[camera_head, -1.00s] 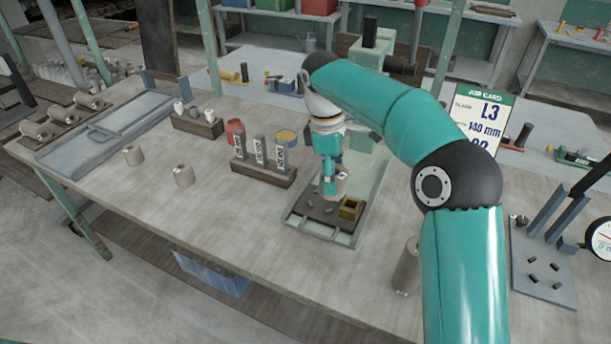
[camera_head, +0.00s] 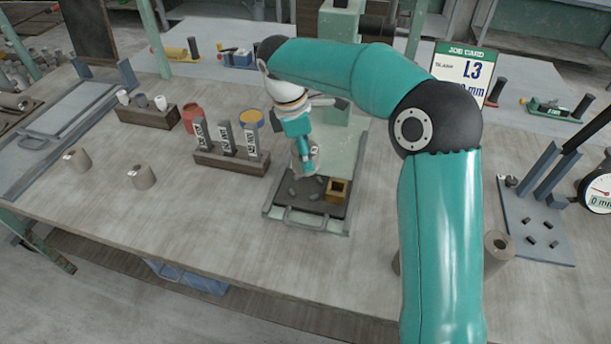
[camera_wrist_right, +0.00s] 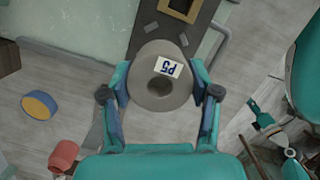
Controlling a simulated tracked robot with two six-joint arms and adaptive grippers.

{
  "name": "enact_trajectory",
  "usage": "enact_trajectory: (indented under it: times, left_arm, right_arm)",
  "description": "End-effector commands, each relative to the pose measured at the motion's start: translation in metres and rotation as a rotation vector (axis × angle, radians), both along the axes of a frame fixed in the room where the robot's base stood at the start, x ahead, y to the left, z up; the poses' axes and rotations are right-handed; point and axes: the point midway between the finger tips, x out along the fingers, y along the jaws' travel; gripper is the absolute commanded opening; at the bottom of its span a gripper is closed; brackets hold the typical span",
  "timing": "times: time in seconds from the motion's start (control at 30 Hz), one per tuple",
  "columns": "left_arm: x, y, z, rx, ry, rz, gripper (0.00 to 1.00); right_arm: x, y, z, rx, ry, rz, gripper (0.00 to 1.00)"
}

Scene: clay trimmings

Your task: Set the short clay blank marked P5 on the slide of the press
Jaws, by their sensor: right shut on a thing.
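My right gripper (camera_head: 305,162) is shut on the grey P5 clay blank (camera_wrist_right: 160,90), a short cylinder with a hole and a white label, seen from above between the two fingers in the right wrist view. In the head view the blank is mostly hidden behind the gripper. It is over the back left of the press slide (camera_head: 277,208), a dark plate with a front handle; the plate also shows in the right wrist view (camera_wrist_right: 150,40). I cannot tell whether the blank touches it. My left gripper is not in view.
A brass-coloured square frame (camera_head: 337,190) and small grey pieces lie on the slide. A wooden rack (camera_head: 230,162) with labelled grey bars stands to its left. Other blanks stand on the bench, such as one at left (camera_head: 143,177) and one at right (camera_head: 497,250).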

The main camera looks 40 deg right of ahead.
Motion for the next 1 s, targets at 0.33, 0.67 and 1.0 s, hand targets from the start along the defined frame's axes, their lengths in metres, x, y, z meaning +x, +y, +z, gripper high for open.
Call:
enact_trajectory:
  times: [0.33, 0.67, 1.0]
  left_arm:
    - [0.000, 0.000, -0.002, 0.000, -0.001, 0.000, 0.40]
    - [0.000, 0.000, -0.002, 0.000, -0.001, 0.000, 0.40]
    - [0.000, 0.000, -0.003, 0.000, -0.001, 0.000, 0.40]
  right_arm:
    - [0.001, 0.001, -0.037, 0.000, 0.000, 0.002, 0.09]
    - [0.001, 0.001, -0.073, 0.000, -0.001, 0.002, 0.09]
    - [0.001, 0.001, -0.075, 0.001, -0.001, 0.002, 0.68]
